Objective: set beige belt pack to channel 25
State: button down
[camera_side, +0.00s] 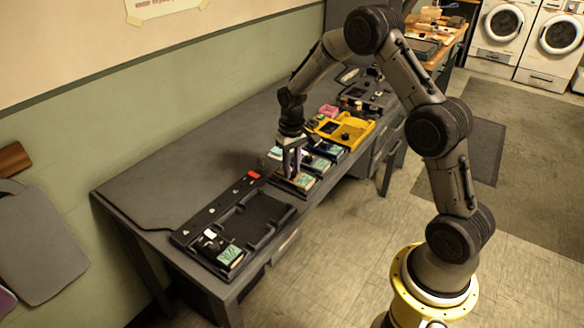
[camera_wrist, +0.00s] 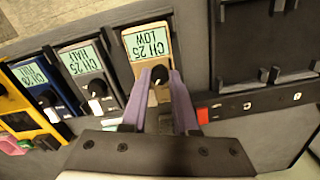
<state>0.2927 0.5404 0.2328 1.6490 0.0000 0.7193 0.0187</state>
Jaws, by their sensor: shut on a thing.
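The beige belt pack (camera_wrist: 136,72) is under my gripper in the wrist view. Its green display (camera_wrist: 147,41), upside down there, reads "CH 25" and "LOW". My gripper (camera_wrist: 160,75) has its purple fingers closed around the dark knob on the beige pack; the fingers partly hide the knob. In the side view my gripper (camera_side: 292,172) points down onto the beige pack (camera_side: 301,184), which lies on the grey bench. A grey belt pack (camera_wrist: 107,78) beside it shows "CH 25" and "HALF". A blue belt pack (camera_wrist: 62,102) comes after it, its display partly legible.
A black dock (camera_side: 185,234) with a red block (camera_side: 254,174) lies at the bench's near end, holding another pack (camera_side: 230,256) with a green display. The bench behind the row is clear.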

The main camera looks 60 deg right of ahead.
aim_at(292, 172)
dwell(0.4)
jog(key=c, duration=0.7)
grip_release()
jog(key=shift+o, duration=0.2)
jog(key=shift+r, duration=0.1)
notch_tip(292, 172, up, 14)
